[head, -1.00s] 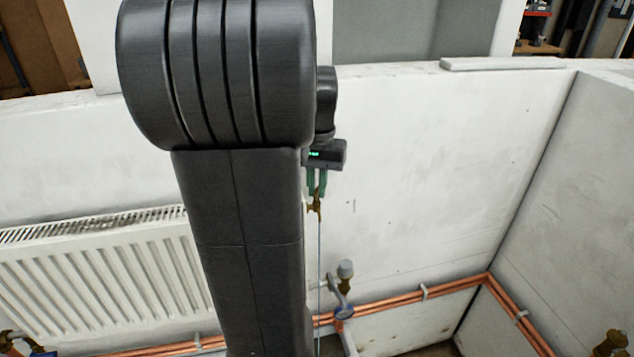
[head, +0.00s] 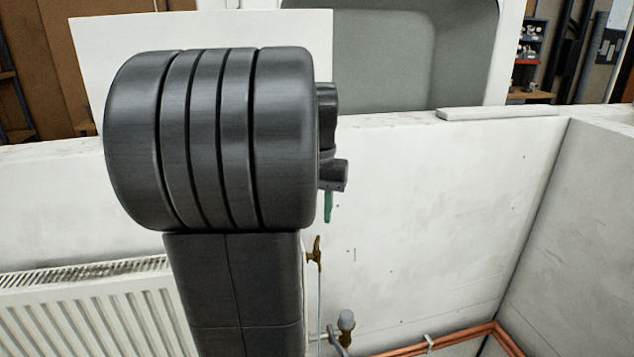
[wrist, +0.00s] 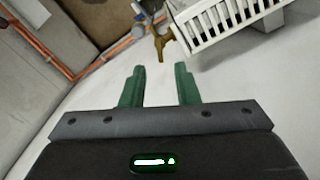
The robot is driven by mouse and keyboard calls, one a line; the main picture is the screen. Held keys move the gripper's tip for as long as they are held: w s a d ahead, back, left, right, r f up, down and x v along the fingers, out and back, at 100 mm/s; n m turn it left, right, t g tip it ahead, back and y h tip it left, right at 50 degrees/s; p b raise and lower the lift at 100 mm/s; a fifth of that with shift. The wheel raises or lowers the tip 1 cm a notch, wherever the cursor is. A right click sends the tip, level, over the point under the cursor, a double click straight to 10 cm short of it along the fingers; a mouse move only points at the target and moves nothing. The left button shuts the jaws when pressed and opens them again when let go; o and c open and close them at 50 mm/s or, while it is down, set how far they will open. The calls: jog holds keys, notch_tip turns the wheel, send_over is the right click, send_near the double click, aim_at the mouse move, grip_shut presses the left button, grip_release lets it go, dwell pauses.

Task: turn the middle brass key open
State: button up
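A brass key (head: 315,253) shows in the head view, at the top of a thin upright pipe by the white wall, just right of my arm. It also shows in the wrist view (wrist: 163,45), beyond my fingertips and roughly centred between them. Only this key is in clear view, so I cannot tell from these frames that it is the middle one. My gripper (wrist: 160,70) has two green fingers, spread apart with nothing between them. In the head view my gripper (head: 328,220) hangs above the key, apart from it. My arm hides much of the left side.
A white radiator (head: 90,310) is on the wall at the left. A grey-capped valve (head: 346,322) stands below the key. Copper pipes (head: 440,343) run along the lower wall into the corner. A loose board (head: 500,113) lies on the wall top. The wall right of the key is clear.

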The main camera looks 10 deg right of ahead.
aim_at(317, 238)
notch_tip(317, 238, up, 8)
jog(key=shift+f, duration=0.2)
notch_tip(317, 238, down, 14)
jog(key=shift+r, duration=0.25)
jog(key=shift+f, duration=0.3)
jog(key=shift+r+m, duration=0.1)
jog(key=shift+m, duration=0.6)
